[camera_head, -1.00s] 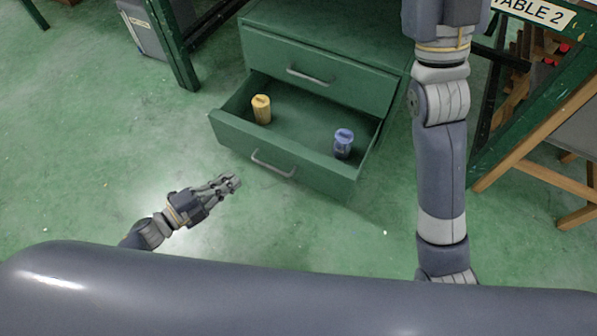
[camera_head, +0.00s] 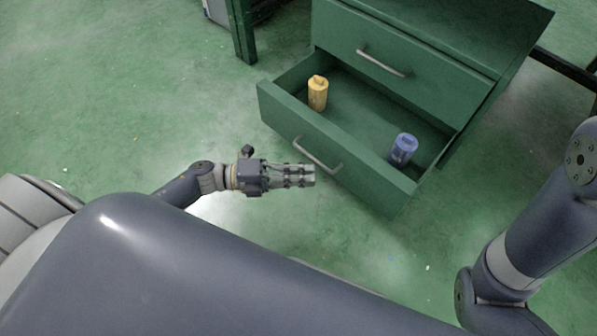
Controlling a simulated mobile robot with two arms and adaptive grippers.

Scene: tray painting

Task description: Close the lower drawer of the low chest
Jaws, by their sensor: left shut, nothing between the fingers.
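The low chest (camera_head: 440,35) is green and stands at the upper right. Its lower drawer (camera_head: 281,113) is pulled out, with a grey bar handle (camera_head: 318,155) on its front. A yellow bottle (camera_head: 317,94) and a blue bottle (camera_head: 403,150) stand inside the drawer. The upper drawer (camera_head: 410,82) is shut. My left gripper (camera_head: 312,175) is shut and empty. In the picture its tips lie just below the handle, close to the drawer front; I cannot tell whether they touch. My right arm shows at the right, but its gripper is out of view.
The green floor (camera_head: 130,90) is clear to the left and in front of the drawer. A green table leg (camera_head: 243,35) stands at the upper left of the chest, with a grey box (camera_head: 217,10) behind it.

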